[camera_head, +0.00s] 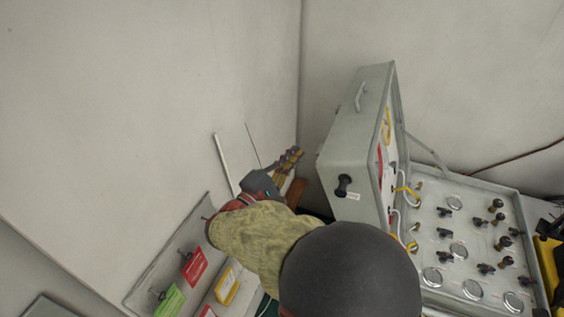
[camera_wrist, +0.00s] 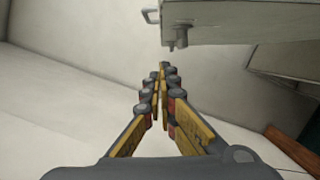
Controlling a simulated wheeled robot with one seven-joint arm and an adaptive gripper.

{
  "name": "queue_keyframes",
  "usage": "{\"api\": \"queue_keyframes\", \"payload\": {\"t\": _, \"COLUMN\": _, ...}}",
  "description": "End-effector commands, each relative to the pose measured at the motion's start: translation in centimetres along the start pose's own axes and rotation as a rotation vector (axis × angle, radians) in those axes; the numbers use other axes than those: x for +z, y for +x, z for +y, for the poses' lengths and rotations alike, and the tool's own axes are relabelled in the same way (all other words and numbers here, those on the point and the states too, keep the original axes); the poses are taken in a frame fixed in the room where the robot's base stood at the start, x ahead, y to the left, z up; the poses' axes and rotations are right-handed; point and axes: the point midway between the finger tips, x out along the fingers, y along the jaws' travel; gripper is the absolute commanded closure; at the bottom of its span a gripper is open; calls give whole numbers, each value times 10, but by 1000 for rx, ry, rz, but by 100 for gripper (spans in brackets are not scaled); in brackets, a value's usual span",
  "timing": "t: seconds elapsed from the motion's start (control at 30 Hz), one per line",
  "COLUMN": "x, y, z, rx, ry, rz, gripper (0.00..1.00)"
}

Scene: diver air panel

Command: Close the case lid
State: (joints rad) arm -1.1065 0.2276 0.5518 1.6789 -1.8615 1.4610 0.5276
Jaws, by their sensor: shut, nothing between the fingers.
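The grey case lid (camera_head: 345,150) stands raised, roughly upright, at the left side of the open case (camera_head: 535,197) in the head view. A stay strut joins lid and case on the far side. The lid's outer face has a handle and a black latch or knob. My gripper (camera_head: 296,153) is to the left of the lid, apart from it, with its fingers pointing up and right. In the wrist view my gripper (camera_wrist: 163,68) has its fingers together and empty. The lid's edge (camera_wrist: 240,22) shows above and right of the fingertips, with a handle and a small fitting.
The case panel has several gauges and black knobs. A wall board with a red tag (camera_head: 194,266) and a green tag (camera_head: 170,300) is at lower left. White walls meet in a corner behind my gripper. Yellow equipment (camera_head: 548,260) sits at the right edge.

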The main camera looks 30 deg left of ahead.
Motion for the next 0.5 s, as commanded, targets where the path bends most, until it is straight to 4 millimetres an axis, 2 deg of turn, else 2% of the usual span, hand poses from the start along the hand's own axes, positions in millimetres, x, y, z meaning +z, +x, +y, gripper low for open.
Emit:
{"api": "queue_keyframes", "payload": {"t": 0.07, "x": 2, "y": 16, "z": 2, "rx": -1, "ry": 1, "rz": -4, "gripper": 100}}
{"api": "queue_keyframes", "payload": {"t": 0.23, "x": 27, "y": 20, "z": 2, "rx": -1, "ry": 0, "rz": -1, "gripper": 100}}
{"api": "queue_keyframes", "payload": {"t": 0.5, "x": 39, "y": 22, "z": 0, "rx": 0, "ry": 1, "rz": 1, "gripper": 100}}
